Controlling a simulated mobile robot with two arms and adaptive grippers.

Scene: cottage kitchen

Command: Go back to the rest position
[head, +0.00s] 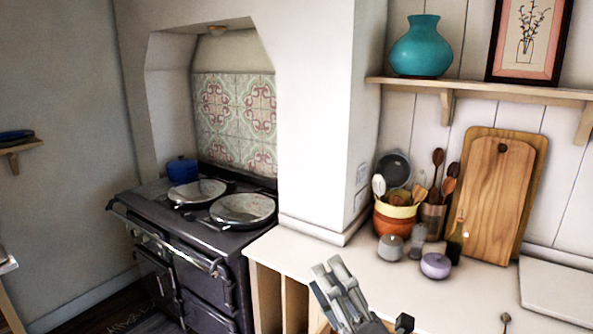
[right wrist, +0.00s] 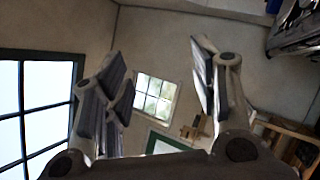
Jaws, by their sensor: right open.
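My right gripper (head: 338,284) is raised at the bottom middle of the head view, in front of the counter edge. It is empty. In the right wrist view its two fingers (right wrist: 160,85) stand wide apart with nothing between them, and the room's wall and windows show behind. My left gripper is not in the head view.
The white counter (head: 295,258) holds an orange-and-yellow pot (head: 396,219) with utensils, small lidded jars (head: 435,266), a bottle (head: 455,243) and wooden cutting boards (head: 495,200). A dark range stove (head: 200,245) stands left. A shelf (head: 480,88) with a teal vase (head: 420,48) hangs above.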

